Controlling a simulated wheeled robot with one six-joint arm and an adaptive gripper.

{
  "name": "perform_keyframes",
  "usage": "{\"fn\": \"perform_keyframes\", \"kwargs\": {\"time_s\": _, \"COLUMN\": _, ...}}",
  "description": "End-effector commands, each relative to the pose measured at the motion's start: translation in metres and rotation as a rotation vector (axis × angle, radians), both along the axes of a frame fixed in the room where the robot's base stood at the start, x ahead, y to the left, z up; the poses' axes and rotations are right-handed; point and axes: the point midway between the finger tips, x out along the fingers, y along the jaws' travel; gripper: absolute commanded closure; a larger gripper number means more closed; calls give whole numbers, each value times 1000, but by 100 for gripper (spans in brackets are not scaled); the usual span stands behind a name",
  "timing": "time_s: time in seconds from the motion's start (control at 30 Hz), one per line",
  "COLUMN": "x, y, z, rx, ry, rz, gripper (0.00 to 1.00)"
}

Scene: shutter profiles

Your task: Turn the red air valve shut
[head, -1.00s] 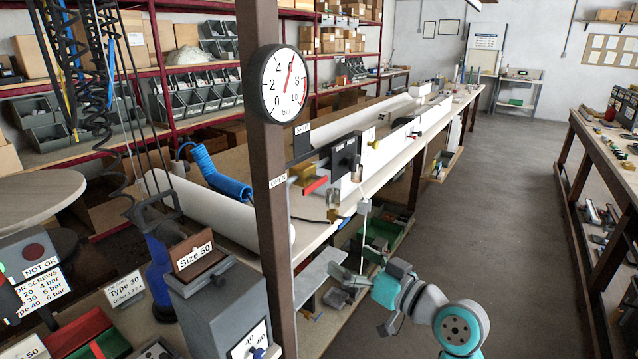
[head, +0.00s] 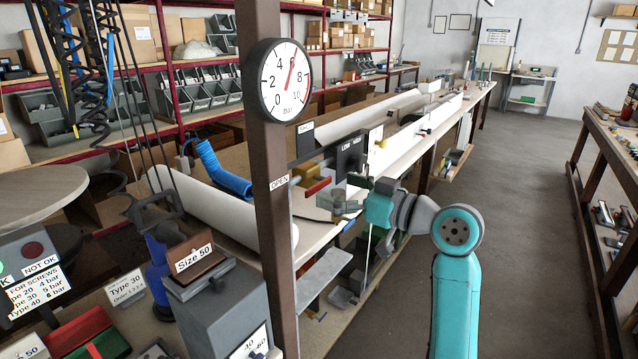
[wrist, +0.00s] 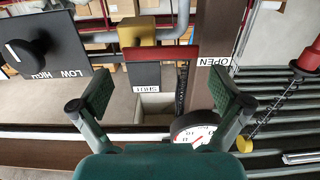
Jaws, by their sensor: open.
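The red air valve has a yellow body (head: 322,171) with a red lever (head: 317,187), beside the brown post. In the wrist view, which looks upside down, the yellow body (wrist: 137,32) is at the top and the red lever (wrist: 165,53) reaches sideways toward the OPEN label (wrist: 214,62). The SHUT label (wrist: 152,90) lies below the lever there. My gripper (head: 338,198) is close to the lever in the head view. In the wrist view my gripper (wrist: 163,95) is open and empty, its pads spread either side of the lever; no contact shows.
A round pressure gauge (head: 285,81) is on the brown post (head: 272,220), its needle near 6. A black LOW/HIGH panel (head: 350,154) with a knob stands right of the valve. A grey shelf (head: 325,279) is below. The aisle floor at right is clear.

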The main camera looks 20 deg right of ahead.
Motion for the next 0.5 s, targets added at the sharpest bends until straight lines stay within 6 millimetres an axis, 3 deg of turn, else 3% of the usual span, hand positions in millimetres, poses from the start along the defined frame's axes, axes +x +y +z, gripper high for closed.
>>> {"fn": "perform_keyframes", "kwargs": {"time_s": 0.2, "x": 26, "y": 19, "z": 0, "rx": 1, "ry": 1, "rz": 2, "gripper": 0}}
{"fn": "perform_keyframes", "kwargs": {"time_s": 0.5, "x": 37, "y": 27, "z": 0, "rx": 1, "ry": 1, "rz": 0, "gripper": 0}}
